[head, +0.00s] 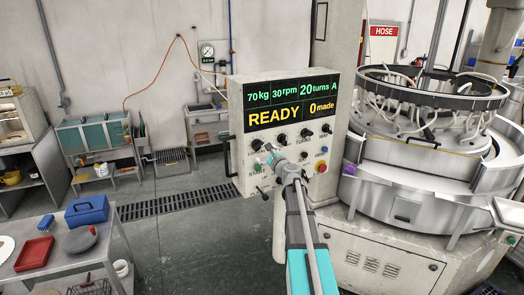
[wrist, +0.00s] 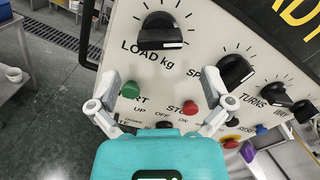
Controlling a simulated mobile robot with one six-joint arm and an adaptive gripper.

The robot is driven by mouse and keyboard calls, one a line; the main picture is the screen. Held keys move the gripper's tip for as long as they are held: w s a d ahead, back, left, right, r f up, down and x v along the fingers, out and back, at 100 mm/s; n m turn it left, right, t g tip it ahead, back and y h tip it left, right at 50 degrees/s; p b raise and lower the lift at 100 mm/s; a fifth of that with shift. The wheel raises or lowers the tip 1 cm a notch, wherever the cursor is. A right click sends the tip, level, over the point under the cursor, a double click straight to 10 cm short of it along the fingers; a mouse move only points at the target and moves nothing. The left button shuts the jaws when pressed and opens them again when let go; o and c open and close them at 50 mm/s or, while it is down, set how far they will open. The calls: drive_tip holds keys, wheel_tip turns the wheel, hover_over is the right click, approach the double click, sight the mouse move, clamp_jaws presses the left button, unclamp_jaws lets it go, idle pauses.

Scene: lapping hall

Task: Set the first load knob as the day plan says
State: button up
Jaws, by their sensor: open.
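The load knob (wrist: 160,32) is black with a bar grip, above the label LOAD kg in the wrist view. Its bar lies roughly level in that picture, with a white mark toward the right. In the head view the knob (head: 256,144) is at the left of the control panel (head: 237,125). The panel's screen (head: 291,99) reads 70 kg, 30 rpm, 20 turns A, READY, 0 made. My gripper (wrist: 160,82) is open and empty, its fingers spread below the knob and apart from it. In the head view, my gripper (head: 273,157) partly covers the panel's lower part.
The speed knob (wrist: 236,72) and turns knob (wrist: 276,94) are close on the right. A green start button (wrist: 130,90) and red stop button (wrist: 190,108) lie below. The lapping machine (head: 420,165) stands right, a table (head: 60,262) at lower left.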

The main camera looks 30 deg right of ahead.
drive_tip(key=shift+s+a, duration=0.1)
drive_tip(key=shift+s, duration=2.7)
drive_tip(key=s+a+f+n+g+y+b, duration=0.35)
drive_tip(key=a+f+n, duration=0.5)
drive_tip(key=a, duration=0.45)
drive_tip(key=s+a+f+n+g+y+b, duration=0.2)
drive_tip(key=a+f+n+g+y+b, duration=0.15)
drive_tip(key=a+f+n, duration=0.7)
drive_tip(key=s+a+f+n+g+h+b, duration=0.3)
drive_tip(key=s+a+f+n+g+b, duration=0.1)
drive_tip(key=s+f, duration=0.4)
drive_tip(key=s+a+f+n+g+h+b, duration=0.3)
drive_tip(key=s+a+f+n+g+b, duration=0.2)
drive_tip(key=s, duration=0.6)
wheel_tip(320, 180, down, 3)
drive_tip(key=shift+a+n+g, duration=0.75)
drive_tip(key=shift+n+g, duration=0.25)
drive_tip(key=shift+n, duration=0.2)
